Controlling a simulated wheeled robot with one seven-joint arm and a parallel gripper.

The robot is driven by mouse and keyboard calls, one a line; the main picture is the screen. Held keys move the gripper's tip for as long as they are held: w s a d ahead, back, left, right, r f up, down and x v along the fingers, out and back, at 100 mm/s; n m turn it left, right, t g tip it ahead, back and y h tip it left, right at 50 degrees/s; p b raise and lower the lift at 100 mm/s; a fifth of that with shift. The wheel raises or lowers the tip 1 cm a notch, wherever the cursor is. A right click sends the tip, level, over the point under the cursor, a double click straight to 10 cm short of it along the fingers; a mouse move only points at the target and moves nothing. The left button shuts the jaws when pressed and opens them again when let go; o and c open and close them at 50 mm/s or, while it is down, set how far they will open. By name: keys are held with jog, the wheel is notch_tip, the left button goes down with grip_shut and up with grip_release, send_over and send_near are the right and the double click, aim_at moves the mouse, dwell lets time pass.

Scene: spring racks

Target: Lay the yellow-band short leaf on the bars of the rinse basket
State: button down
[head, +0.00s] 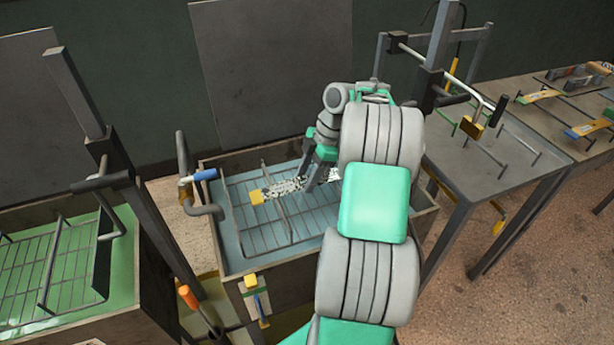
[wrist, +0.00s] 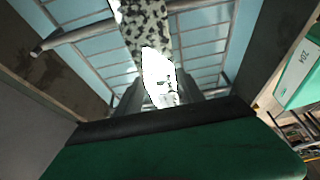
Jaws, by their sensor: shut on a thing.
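The yellow-band short leaf (head: 285,187) is a flat, speckled grey strip with a yellow band at its left end. My gripper (head: 322,172) is shut on its right part, over the rinse basket. The basket (head: 262,228) is a wire grid in a blue-lined tub, with raised cross rods. The leaf lies roughly level across the grid, but I cannot tell whether it touches the bars. In the wrist view the speckled leaf (wrist: 147,28) runs out from between my fingers (wrist: 158,95), with a bright glare near the grip. My arm hides the basket's right side.
A bent grey handle with a blue grip (head: 205,174) stands at the tub's left edge. A green-lined tub (head: 70,275) and a leaning post (head: 110,150) are at left. At right, a table (head: 490,165) carries a rod frame. Another table beyond holds banded leaves (head: 540,97).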

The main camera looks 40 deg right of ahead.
jog(key=shift+f+b, duration=0.3)
jog(key=shift+f, duration=0.1)
jog(key=c, duration=0.7)
grip_release()
